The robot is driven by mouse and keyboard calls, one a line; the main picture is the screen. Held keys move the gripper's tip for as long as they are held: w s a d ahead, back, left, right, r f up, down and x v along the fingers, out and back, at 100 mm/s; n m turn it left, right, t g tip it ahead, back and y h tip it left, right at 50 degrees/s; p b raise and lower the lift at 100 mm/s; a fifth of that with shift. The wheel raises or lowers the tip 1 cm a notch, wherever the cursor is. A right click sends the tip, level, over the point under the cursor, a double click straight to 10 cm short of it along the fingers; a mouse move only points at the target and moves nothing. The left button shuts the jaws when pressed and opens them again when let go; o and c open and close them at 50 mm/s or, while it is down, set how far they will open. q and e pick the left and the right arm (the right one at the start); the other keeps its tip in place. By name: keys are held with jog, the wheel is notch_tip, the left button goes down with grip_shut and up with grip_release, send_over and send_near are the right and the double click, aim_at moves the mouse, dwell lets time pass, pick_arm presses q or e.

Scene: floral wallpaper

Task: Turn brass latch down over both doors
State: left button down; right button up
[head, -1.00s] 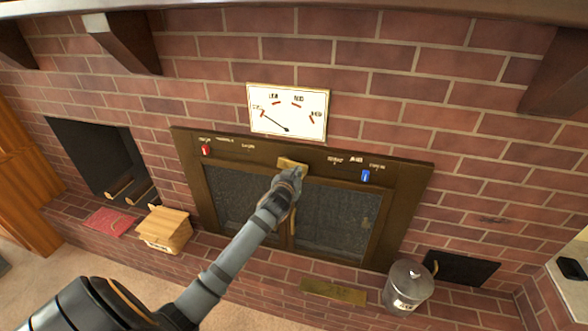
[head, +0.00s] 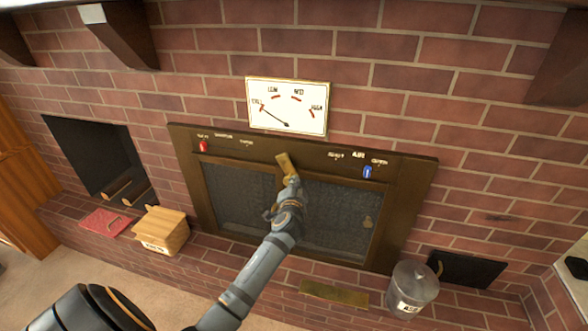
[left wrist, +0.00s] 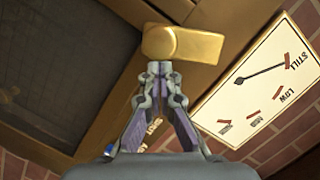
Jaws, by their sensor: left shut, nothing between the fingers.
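The brass latch (head: 286,163) is at the top middle of the dark frame, where the two doors meet. It slants steeply downward in the head view. The left door (head: 232,190) and right door (head: 337,215) have dark mesh panels and look shut. My left gripper (head: 291,186) is shut and empty, with its tips at the latch's lower part; my arm hides part of the door seam. In the left wrist view, the shut fingertips (left wrist: 158,69) are right against or just short of the latch (left wrist: 195,45); contact is unclear. My right gripper is out of view.
A gauge (head: 287,106) hangs above the frame. A red lever (head: 203,146) and a blue lever (head: 367,172) sit on the frame's top bar. A wooden box (head: 162,230) and a metal can (head: 412,288) stand on the brick ledge.

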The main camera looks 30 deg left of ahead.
aim_at(288, 183)
pick_arm(q)
jog(key=shift+s+a+f+m+t+y+b, duration=0.1)
jog(key=shift+a+f+m+y+b, duration=0.15)
jog(key=shift+a+f+m+b, duration=0.35)
jog(key=shift+s+a+f+m+t+y+b, duration=0.1)
jog(key=shift+s+f+m+y+b, duration=0.2)
jog(key=shift+m, duration=0.55)
jog(key=shift+w+a+f+m+t+y+b, duration=0.15)
jog(key=shift+a+f+m+b, duration=0.15)
jog(key=shift+m+b, duration=0.35)
jog(key=shift+s+a+m, duration=0.1)
jog(key=shift+m, duration=0.2)
jog(key=shift+r, duration=0.1)
